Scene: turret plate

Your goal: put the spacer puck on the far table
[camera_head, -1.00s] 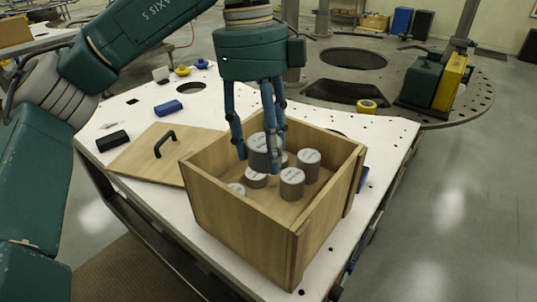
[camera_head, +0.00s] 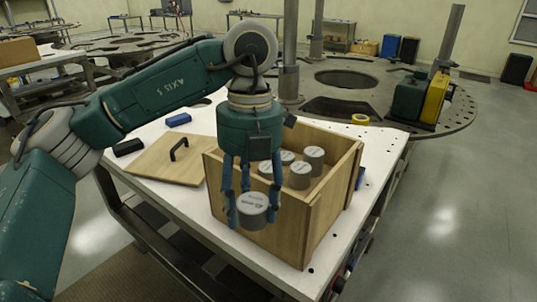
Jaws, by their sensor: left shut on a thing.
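My left gripper (camera_head: 248,190) is shut on a grey cylindrical puck (camera_head: 252,211) with lettering on its top. The puck hangs in front of the near wall of an open wooden box (camera_head: 335,195) in the picture, so the gripper hides part of the box. Several similar grey pucks (camera_head: 300,175) stand inside the box. The lettering is too small to tell which one is the spacer puck. Other tables stand farther off: one at the left (camera_head: 50,63) and one at the back (camera_head: 125,17). I cannot tell which is the far table. My right gripper is not in view.
The box stands on a white-topped worktable (camera_head: 385,150). A wooden lid (camera_head: 165,162) with a black handle lies left of it, near a blue block (camera_head: 178,119) and a black block (camera_head: 128,147). Open grey floor (camera_head: 450,210) lies to the right. A round turret plate (camera_head: 440,110) stands behind.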

